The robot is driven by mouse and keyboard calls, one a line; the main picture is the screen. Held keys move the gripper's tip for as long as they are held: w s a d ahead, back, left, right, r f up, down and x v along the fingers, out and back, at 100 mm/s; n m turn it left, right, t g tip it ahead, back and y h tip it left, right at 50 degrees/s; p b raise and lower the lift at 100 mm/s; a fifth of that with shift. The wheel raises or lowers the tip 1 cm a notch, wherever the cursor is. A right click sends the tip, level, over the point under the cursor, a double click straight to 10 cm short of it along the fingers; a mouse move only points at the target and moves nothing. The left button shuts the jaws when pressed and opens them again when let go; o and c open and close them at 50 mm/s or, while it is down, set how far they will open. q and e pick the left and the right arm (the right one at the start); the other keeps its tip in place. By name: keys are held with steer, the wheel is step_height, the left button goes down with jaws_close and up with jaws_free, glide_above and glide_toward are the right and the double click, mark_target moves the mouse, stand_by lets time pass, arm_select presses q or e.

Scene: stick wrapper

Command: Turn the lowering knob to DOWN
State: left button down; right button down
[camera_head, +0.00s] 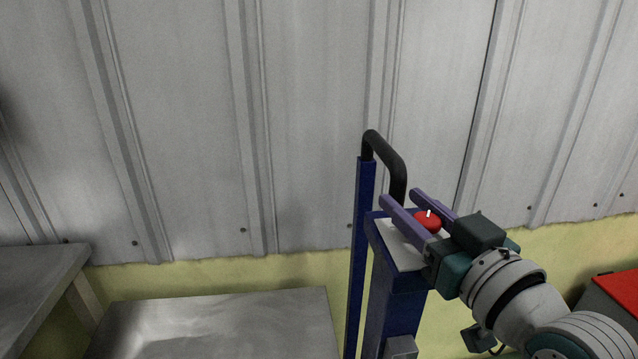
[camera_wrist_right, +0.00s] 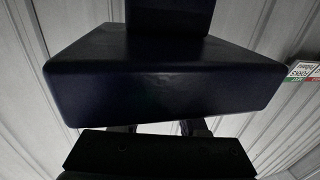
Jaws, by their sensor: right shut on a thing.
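The lowering knob (camera_head: 432,221) is round and red with a small white mark on top. It sits on the pale top plate (camera_head: 397,246) of a dark blue post (camera_head: 395,305) in the head view. My right gripper (camera_head: 401,198) comes in from the right, its two purple fingers on either side of the knob, shut on it. The fingertips reach past the knob. In the right wrist view a dark blue block (camera_wrist_right: 160,80) fills the middle and hides the knob. My left gripper is not in view.
A black curved handle (camera_head: 385,150) on a blue upright stands just behind the post. A grey metal table (camera_head: 230,325) is left of it, and another grey surface (camera_head: 40,280) at far left. A red-topped box (camera_head: 622,288) is at right. A corrugated wall stands behind.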

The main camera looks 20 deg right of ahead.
mark_target(432, 228)
steer(key=shift+d+r+m+h+p, duration=0.1)
steer(key=shift+m+h+p, duration=0.15)
steer(key=shift+m+h, duration=0.25)
steer(key=shift+d+r+m+h+p, duration=0.1)
steer(key=shift+m+h+p, duration=0.15)
steer(key=shift+h, duration=0.35)
steer(key=shift+d+f+m+g+h, duration=0.15)
steer(key=shift+m+g+h, duration=0.15)
steer(key=shift+m+h, duration=0.45)
steer(key=c, duration=0.5)
jaws_free()
steer(key=shift+s, duration=0.1)
steer(key=v, duration=0.9)
steer(key=shift+s+a+p, duration=0.2)
steer(key=shift+s+p, duration=0.15)
